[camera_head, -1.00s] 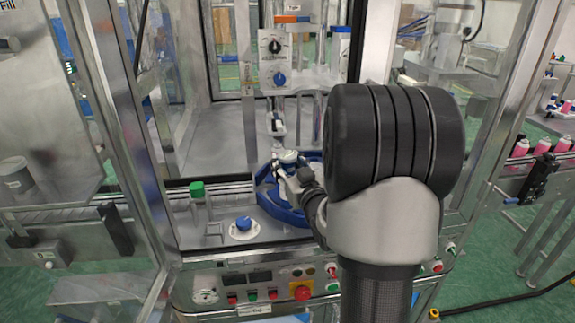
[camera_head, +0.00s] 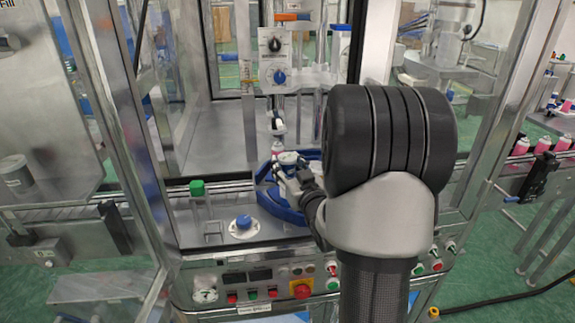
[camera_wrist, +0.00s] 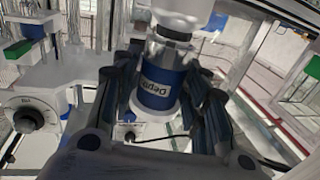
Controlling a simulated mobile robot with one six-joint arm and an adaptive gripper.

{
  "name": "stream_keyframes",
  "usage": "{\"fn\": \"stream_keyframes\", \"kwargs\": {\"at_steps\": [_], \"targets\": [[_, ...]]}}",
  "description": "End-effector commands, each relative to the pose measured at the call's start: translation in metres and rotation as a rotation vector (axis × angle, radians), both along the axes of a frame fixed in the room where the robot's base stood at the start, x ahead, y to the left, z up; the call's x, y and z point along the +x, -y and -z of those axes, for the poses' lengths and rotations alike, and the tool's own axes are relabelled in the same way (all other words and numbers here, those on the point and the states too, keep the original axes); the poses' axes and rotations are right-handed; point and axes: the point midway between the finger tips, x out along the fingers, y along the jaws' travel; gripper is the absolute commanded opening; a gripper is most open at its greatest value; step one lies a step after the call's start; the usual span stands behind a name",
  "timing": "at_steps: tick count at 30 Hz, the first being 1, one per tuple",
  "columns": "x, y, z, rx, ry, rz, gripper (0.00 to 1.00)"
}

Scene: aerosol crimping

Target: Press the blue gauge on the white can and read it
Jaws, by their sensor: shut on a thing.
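My gripper (camera_wrist: 158,105) is shut on the blue gauge (camera_wrist: 155,88), a short cylinder with a silver collar and a "Depth" label that reads upside down in the wrist view. A white rounded part (camera_wrist: 172,10) meets the collar end at the top edge; I cannot tell whether it is the white can. In the head view my gripper (camera_head: 297,177) is at the blue star-shaped ring, beside a pale round top (camera_head: 288,157). My arm hides much of that spot. The gauge's reading does not show.
The blue ring (camera_head: 268,198) sits on the machine deck, under a vertical crimping column with a knob panel (camera_head: 275,60). A control panel with a red button (camera_head: 300,290) is in front.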

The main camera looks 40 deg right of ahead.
Motion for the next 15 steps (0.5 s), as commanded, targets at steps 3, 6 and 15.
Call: {"fn": "stream_keyframes", "kwargs": {"at_steps": [3, 6, 15], "targets": [[0.0001, 0.0001, 0.0017, 0.000, 0.001, 0.000, 0.08], [0.0001, 0.0001, 0.0031, 0.000, 0.001, 0.000, 0.08], [0.0000, 0.0001, 0.0073, 0.000, 0.002, 0.000, 0.08]]}}
